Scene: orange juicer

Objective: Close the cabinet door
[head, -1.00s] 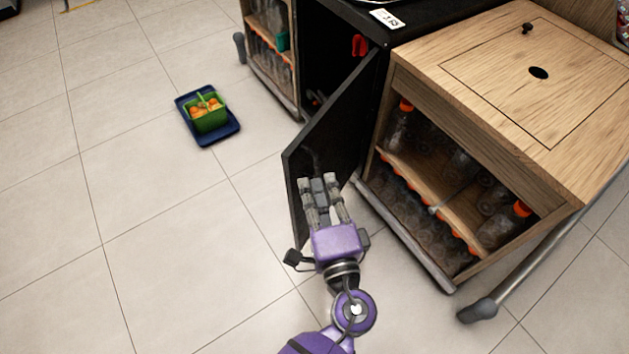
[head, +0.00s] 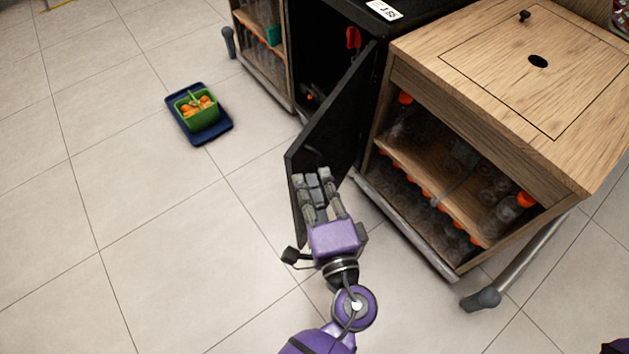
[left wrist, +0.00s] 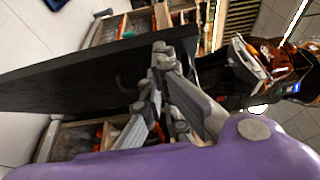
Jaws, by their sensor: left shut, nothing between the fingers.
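The black cabinet door (head: 325,140) stands partly open, swung out from the dark cabinet (head: 322,60) between two wooden shelf units. A dark handle shows on the door behind the fingers. My right gripper is not in view.
A wooden cabinet (head: 480,60) with bottles on its shelves stands at right, with a metal rail (head: 525,260) beside it. Another shelf unit (head: 265,45) stands left of the opening. A green basket of oranges (head: 197,108) sits on a blue tray (head: 208,139) on open floor.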

